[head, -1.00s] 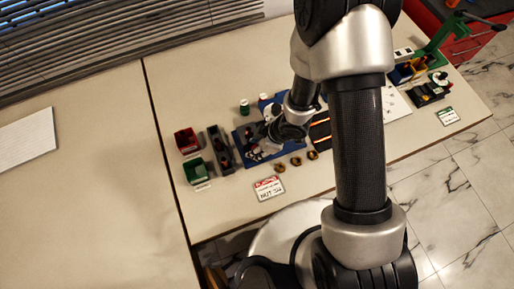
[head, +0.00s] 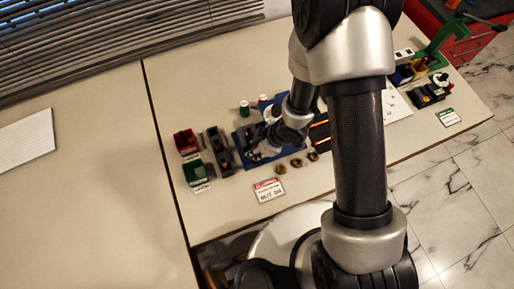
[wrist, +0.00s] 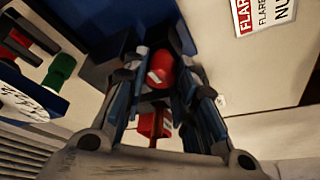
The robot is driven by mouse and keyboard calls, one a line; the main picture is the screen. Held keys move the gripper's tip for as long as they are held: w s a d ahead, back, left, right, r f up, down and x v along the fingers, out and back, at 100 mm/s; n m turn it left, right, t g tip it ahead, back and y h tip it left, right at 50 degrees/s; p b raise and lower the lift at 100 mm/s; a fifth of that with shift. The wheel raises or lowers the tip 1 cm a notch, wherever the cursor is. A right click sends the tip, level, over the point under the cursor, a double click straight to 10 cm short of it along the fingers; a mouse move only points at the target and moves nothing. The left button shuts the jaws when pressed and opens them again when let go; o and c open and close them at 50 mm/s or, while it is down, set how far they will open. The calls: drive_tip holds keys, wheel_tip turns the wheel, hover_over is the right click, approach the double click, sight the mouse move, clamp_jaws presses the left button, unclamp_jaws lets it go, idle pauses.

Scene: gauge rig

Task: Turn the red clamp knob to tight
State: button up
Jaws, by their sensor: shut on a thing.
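In the wrist view the red clamp knob (wrist: 159,66) shows between the two dark fingers of my gripper (wrist: 156,60). The fingers are shut on it, one on each side. Its lower part is hidden by the fingers, and I cannot read whether it is loose or tight. In the head view my wrist is low over the blue fixture plate (head: 239,138) on the bench.
A red bin (head: 186,142) and a green bin (head: 195,172) stand left of the plate. Several brass-coloured nuts (head: 296,162) and a label card (head: 268,190) lie in front. A green-capped bottle (head: 244,106) stands behind. The left bench is mostly clear.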

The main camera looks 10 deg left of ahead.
drive_tip(key=shift+m, duration=0.5)
drive_tip(key=o, duration=0.8)
